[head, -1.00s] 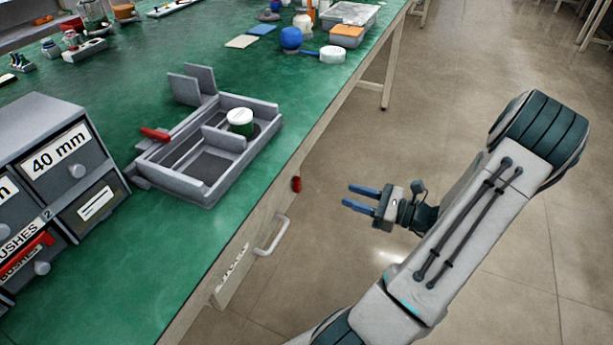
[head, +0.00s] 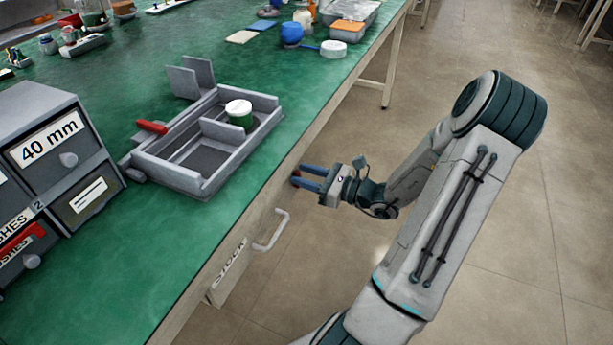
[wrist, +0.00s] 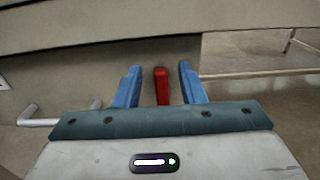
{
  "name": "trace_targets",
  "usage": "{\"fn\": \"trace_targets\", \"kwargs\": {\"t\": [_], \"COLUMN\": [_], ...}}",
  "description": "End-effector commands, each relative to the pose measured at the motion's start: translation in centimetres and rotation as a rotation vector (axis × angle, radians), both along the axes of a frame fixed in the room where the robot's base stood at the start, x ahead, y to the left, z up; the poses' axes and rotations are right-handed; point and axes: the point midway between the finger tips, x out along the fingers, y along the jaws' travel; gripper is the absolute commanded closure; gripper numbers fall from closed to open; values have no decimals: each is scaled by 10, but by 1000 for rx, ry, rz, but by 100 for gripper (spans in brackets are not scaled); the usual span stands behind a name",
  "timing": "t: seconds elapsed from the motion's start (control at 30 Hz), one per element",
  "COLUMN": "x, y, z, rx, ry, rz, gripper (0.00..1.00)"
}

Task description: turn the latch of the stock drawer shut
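The stock drawer (head: 228,272) is under the green bench's front edge, with a "STOCK" label and a pale bar handle (head: 272,232). It appears closed. Its red latch (wrist: 161,86) stands upright in the wrist view, between the two blue fingers. In the head view only a bit of the latch (head: 296,174) shows at the fingertips. My gripper (head: 308,178) is open, with a finger on each side of the latch. Gaps show between the latch and both fingers. The handle also shows at the lower left in the wrist view (wrist: 60,118).
A grey tray fixture (head: 185,180) with a white-lidded green canister (head: 238,112) and a red lever (head: 152,127) sits on the bench above. A grey drawer cabinet (head: 50,150) stands at the left. The bench top's edge overhangs close above my gripper. Floor to the right is clear.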

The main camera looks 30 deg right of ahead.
Motion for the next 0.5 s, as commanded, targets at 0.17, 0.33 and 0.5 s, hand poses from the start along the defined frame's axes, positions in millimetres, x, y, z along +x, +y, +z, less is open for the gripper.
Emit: {"fn": "trace_targets", "kwargs": {"t": [0.17, 0.33, 0.5], "x": [0, 0, 0], "y": [0, 0, 0], "z": [0, 0, 0], "rx": [-1, -1, -4], "ry": [-1, 0, -2], "rz": [0, 0, 0], "gripper": [66, 100, 100]}}
